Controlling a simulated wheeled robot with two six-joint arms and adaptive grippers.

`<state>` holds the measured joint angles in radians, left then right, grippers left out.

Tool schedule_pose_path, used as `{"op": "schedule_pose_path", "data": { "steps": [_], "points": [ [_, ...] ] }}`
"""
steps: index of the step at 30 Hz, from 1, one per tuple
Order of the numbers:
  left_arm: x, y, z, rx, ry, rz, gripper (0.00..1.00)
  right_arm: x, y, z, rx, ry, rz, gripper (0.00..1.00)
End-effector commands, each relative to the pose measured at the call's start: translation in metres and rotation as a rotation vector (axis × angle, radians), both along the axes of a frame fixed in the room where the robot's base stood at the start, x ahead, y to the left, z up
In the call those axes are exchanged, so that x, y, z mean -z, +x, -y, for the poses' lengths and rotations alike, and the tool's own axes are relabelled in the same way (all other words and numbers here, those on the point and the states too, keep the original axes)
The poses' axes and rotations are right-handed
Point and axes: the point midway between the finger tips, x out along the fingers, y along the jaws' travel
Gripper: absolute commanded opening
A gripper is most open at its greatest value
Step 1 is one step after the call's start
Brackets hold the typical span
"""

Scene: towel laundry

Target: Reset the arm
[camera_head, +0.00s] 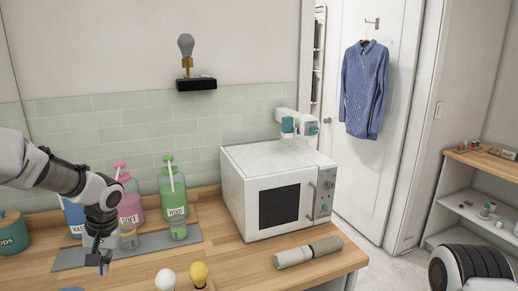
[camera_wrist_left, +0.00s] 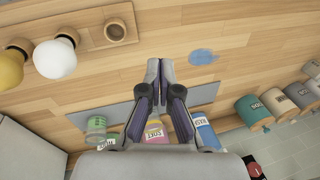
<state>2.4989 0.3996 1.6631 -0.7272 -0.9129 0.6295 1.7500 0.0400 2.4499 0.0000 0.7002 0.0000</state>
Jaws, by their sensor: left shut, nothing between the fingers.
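My left arm comes in from the left in the head view, bent down at the wrist. My left gripper (camera_head: 104,262) points down above the counter, in front of the bottles. In the left wrist view its two fingers (camera_wrist_left: 159,78) are together, with nothing between them. My right gripper is in neither view.
A white microwave (camera_head: 270,195) stands on the wooden counter (camera_head: 235,262). A rolled towel (camera_head: 308,252) lies before it. Pink (camera_head: 130,208) and green (camera_head: 173,196) bottles stand behind my left gripper. White (camera_head: 165,280) and yellow (camera_head: 198,275) bulbs are at the front.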

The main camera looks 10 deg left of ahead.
Motion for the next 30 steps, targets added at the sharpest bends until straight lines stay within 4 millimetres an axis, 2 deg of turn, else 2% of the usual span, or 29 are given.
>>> {"op": "schedule_pose_path", "data": {
  "steps": [1,2,5,6,8,9,11,12,14,15,18,20,23,27,30],
  "points": [
    [0.031,-0.011,0.01,0.013,-0.003,-0.059,0.0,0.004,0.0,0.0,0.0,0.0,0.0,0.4],
    [0.048,-0.018,0.016,0.021,-0.008,-0.091,0.0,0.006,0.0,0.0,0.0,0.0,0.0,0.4],
    [0.116,-0.052,0.045,0.058,-0.042,-0.211,0.0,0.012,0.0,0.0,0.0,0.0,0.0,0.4],
    [0.146,-0.071,0.059,0.074,-0.064,-0.261,0.0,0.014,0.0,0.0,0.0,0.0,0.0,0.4],
    [0.189,-0.102,0.082,0.101,-0.105,-0.327,0.0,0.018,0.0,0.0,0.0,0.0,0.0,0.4],
    [0.215,-0.126,0.097,0.115,-0.137,-0.366,0.0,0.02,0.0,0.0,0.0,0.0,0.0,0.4],
    [0.25,-0.164,0.119,0.134,-0.185,-0.415,0.0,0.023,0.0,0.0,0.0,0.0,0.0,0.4],
    [0.271,-0.19,0.134,0.143,-0.218,-0.439,0.0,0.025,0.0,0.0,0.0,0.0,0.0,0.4],
    [0.298,-0.231,0.154,0.154,-0.265,-0.469,0.0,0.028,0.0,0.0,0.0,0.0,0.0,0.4],
    [0.312,-0.259,0.167,0.161,-0.294,-0.478,0.0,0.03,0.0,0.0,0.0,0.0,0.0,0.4],
    [0.335,-0.32,0.194,0.178,-0.342,-0.439,0.0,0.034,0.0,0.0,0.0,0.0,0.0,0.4],
    [0.336,-0.331,0.199,0.196,-0.34,-0.363,0.0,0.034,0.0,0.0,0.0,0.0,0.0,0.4],
    [0.331,-0.317,0.197,0.238,-0.303,-0.196,0.0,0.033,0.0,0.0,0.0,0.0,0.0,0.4],
    [0.333,-0.284,0.19,0.314,-0.248,-0.026,0.0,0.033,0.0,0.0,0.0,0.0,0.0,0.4],
    [0.333,-0.278,0.19,0.353,-0.244,-0.004,0.0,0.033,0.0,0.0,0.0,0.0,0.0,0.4]
  ]
}}
